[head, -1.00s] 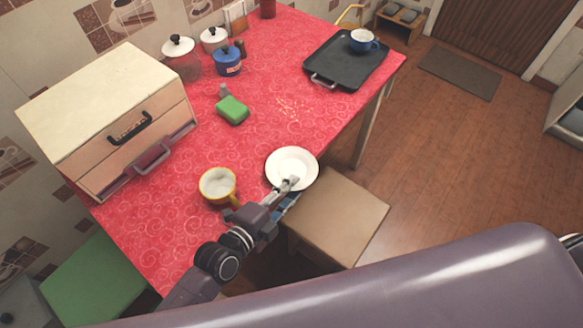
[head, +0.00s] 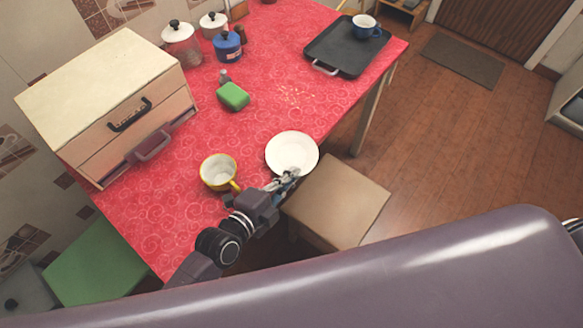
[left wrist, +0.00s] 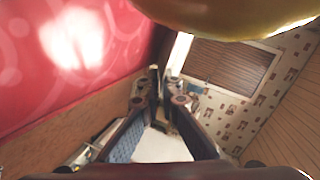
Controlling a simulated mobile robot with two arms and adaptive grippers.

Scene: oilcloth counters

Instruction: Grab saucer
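The white saucer (head: 292,150) lies on the red table near its front edge in the head view. My left gripper (head: 291,174) is at the saucer's near rim, with its fingertips over or touching it; I cannot tell which. The left wrist view shows its two fingers (left wrist: 165,88) drawn in, with their tips close together. I cannot make out whether the rim is between them. My right gripper is not in view.
A yellow mug (head: 218,171) stands left of the saucer, close to my left wrist. A beige stool (head: 338,200) is by the table's front edge.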

